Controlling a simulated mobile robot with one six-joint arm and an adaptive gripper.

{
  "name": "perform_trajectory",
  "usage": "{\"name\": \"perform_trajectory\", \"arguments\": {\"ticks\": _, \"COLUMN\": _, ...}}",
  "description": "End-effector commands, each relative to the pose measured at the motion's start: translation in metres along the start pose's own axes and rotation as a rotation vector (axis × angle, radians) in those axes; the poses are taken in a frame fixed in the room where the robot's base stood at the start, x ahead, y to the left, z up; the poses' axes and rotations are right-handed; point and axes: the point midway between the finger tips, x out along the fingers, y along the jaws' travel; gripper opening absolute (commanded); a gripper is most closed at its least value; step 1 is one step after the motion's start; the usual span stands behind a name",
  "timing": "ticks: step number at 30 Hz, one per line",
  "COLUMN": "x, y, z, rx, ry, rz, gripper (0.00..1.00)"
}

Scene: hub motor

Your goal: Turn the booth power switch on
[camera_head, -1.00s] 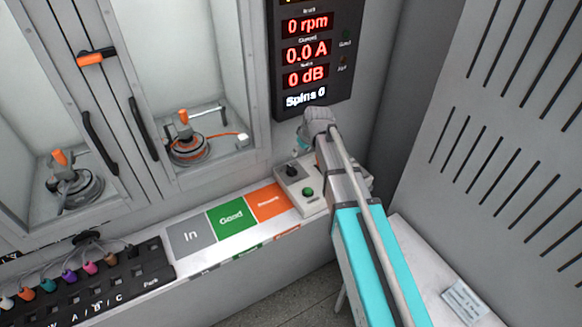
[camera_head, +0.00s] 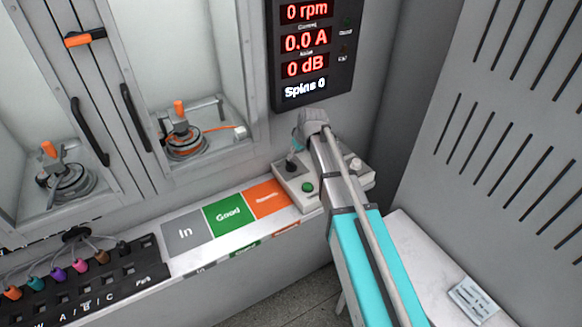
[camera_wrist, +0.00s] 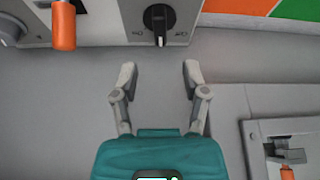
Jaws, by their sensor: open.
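A black rotary knob (camera_head: 291,165) sits on a pale control box (camera_head: 290,187) on the ledge, beside a green button (camera_head: 307,187). In the wrist view the knob (camera_wrist: 159,18) is at the top centre, its pointer toward the bottom of the picture, with small marks on either side. My gripper (camera_wrist: 160,73) is open and empty. Its two fingers are spread on either side of the knob's line, with the knob just past the tips in the picture. In the head view my wrist is above the box, and the fingertips are hard to make out.
An orange handle (camera_wrist: 63,25) stands left of the knob in the wrist view. Coloured label pads (camera_head: 228,215) lie beside the box. A display panel (camera_head: 310,50) hangs above it. Booth windows with orange-handled clamps (camera_head: 180,130) are at left; a slotted wall (camera_head: 510,130) is at right.

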Motion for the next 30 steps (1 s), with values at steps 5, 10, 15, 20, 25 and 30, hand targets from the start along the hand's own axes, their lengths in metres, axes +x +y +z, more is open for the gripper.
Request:
{"name": "perform_trajectory", "arguments": {"ticks": 5, "x": 0.019, "y": 0.0, "z": 0.001, "rx": 0.0, "ry": 0.0, "rz": 0.0, "gripper": 0.59}}
{"name": "perform_trajectory", "arguments": {"ticks": 10, "x": 0.033, "y": 0.0, "z": 0.001, "rx": 0.0, "ry": 0.0, "rz": 0.0, "gripper": 0.59}}
{"name": "perform_trajectory", "arguments": {"ticks": 15, "x": 0.047, "y": 0.0, "z": 0.001, "rx": -0.001, "ry": 0.0, "rz": 0.0, "gripper": 0.59}}
{"name": "perform_trajectory", "arguments": {"ticks": 20, "x": 0.06, "y": -0.001, "z": 0.0, "rx": -0.001, "ry": 0.0, "rz": 0.0, "gripper": 0.59}}
{"name": "perform_trajectory", "arguments": {"ticks": 25, "x": 0.072, "y": -0.001, "z": 0.0, "rx": -0.002, "ry": 0.0, "rz": 0.0, "gripper": 0.59}}
{"name": "perform_trajectory", "arguments": {"ticks": 30, "x": 0.08, "y": -0.001, "z": 0.0, "rx": -0.002, "ry": 0.0, "rz": 0.0, "gripper": 0.59}}
